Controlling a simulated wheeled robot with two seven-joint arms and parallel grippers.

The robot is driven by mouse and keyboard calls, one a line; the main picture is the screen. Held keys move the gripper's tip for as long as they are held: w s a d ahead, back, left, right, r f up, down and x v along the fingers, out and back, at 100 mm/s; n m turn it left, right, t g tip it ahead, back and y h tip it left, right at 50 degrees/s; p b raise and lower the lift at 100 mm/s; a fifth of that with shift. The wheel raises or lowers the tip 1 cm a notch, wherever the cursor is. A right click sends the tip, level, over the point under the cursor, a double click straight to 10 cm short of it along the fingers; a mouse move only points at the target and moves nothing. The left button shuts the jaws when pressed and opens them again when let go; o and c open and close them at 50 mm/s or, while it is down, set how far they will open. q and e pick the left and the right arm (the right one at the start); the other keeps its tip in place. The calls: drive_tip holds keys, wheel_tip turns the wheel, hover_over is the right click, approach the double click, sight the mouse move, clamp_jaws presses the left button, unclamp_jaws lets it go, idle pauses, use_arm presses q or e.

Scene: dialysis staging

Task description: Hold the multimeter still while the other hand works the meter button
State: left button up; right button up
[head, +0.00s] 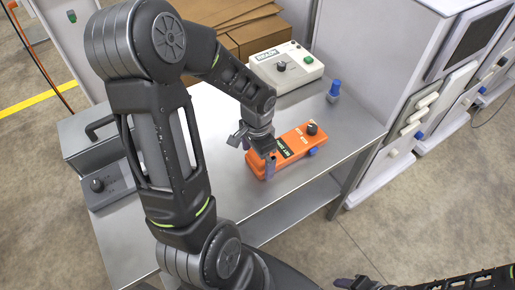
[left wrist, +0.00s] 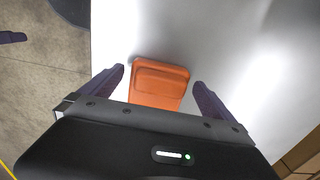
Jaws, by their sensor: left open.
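The orange multimeter (head: 291,150) lies flat on the metal table, with a dark display, a black knob and a blue part at its far right end. My left gripper (head: 257,157) is at the multimeter's near left end, pointing down. In the left wrist view the gripper (left wrist: 160,88) is open, with one finger on each side of the orange end of the multimeter (left wrist: 158,85), and bare table shows between the fingers and its sides. My right gripper (head: 355,283) shows only partly at the bottom edge, low and away from the table; its jaws are unclear.
A white meter box (head: 286,68) with a knob stands at the table's back, and a small blue-topped item (head: 333,91) stands to its right. A grey box with a handle (head: 97,150) is at the left. Cardboard (head: 235,22) lies behind. The table's front right is clear.

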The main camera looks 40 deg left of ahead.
use_arm(q)
drive_tip(key=shift+f, duration=0.45)
drive_tip(key=shift+c, duration=0.2)
drive_tip(key=c, duration=1.7)
use_arm(e)
clamp_jaws()
idle(1.4)
